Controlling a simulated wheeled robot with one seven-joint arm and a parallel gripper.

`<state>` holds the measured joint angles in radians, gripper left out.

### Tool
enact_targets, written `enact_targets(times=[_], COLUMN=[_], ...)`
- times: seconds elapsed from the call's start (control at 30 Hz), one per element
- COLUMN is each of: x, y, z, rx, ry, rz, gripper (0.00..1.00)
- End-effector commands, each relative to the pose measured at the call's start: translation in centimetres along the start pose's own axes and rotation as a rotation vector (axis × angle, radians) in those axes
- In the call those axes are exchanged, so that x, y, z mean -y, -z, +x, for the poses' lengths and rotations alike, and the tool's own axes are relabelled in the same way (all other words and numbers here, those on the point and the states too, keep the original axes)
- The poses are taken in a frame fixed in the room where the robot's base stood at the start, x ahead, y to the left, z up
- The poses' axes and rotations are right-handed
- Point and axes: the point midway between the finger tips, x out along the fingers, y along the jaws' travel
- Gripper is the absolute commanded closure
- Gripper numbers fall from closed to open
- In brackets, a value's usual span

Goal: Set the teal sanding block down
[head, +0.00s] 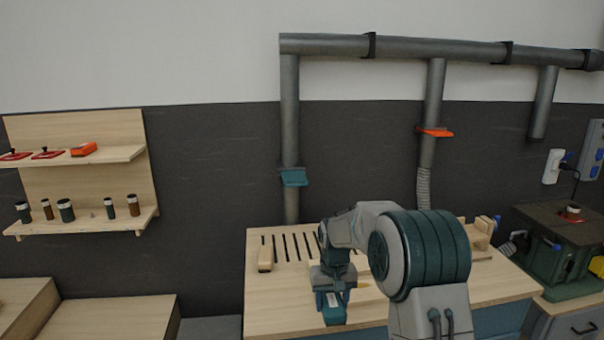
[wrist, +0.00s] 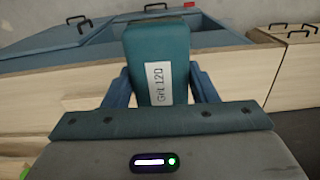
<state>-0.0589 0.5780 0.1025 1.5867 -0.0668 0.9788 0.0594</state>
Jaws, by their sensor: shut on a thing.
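The teal sanding block (head: 334,316) is in my gripper above the front part of the workbench (head: 275,313) in the head view. In the wrist view the block (wrist: 157,45) has a white "Grit 120" label facing the camera. My gripper (wrist: 161,92) is shut on it, with a blue finger against each side. My gripper (head: 332,293) also shows in the head view, pointing down. I cannot tell whether the block touches the bench top. My arm hides part of the bench to the right.
A pale wooden block (head: 265,258) stands by the slots (head: 290,247) at the bench's back left. Wooden pieces (head: 480,233) lie at the back right. A wall shelf (head: 90,222) holds several small jars. A green machine (head: 562,258) stands right. The bench's front left is clear.

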Motion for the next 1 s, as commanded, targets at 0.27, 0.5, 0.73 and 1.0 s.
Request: enact_targets(times=[0.27, 0.5, 0.73, 1.0], x=[-1.8, -3.7, -5.4, -5.8], y=[-2.6, -6.3, -10.7, -12.1], z=[3.8, 7.8, 11.3, 12.3], rx=[0.006, 0.007, 0.005, 0.001], ry=[0.000, 0.001, 0.000, -0.001], rz=[0.030, 0.069, 0.110, 0.124], gripper=[0.69, 0.69, 0.69, 0.69])
